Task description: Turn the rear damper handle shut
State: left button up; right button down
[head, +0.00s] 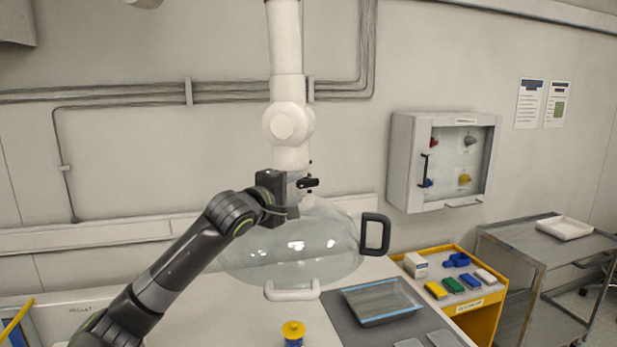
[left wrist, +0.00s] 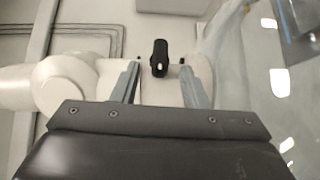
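A white jointed extraction arm (head: 288,90) hangs down to a clear dome hood (head: 300,250). A small black damper handle (head: 309,183) sticks out from the white duct just above the hood. In the left wrist view the handle (left wrist: 160,58) stands upright, centred in the gap between my fingers and seemingly just past their tips. My left gripper (head: 292,208) is at the duct beside the handle; in its own view the gripper (left wrist: 161,72) has its fingers apart. Contact with the handle cannot be told. My right gripper is not in view.
The hood has a black side handle (head: 375,234) and a white front handle (head: 292,291). A yellow bin unit (head: 480,318), a metal cart (head: 540,240) and a wall cabinet (head: 405,165) stand to the right.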

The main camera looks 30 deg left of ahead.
aim_at(304, 184)
pick_arm(q)
jog(key=w+p, duration=0.2)
jog(key=w, duration=0.3)
jog(key=shift+w+f+p, duration=0.2)
jog(key=shift+w+p, duration=0.2)
jog(key=shift+w, duration=0.35)
jog(key=c, duration=0.8)
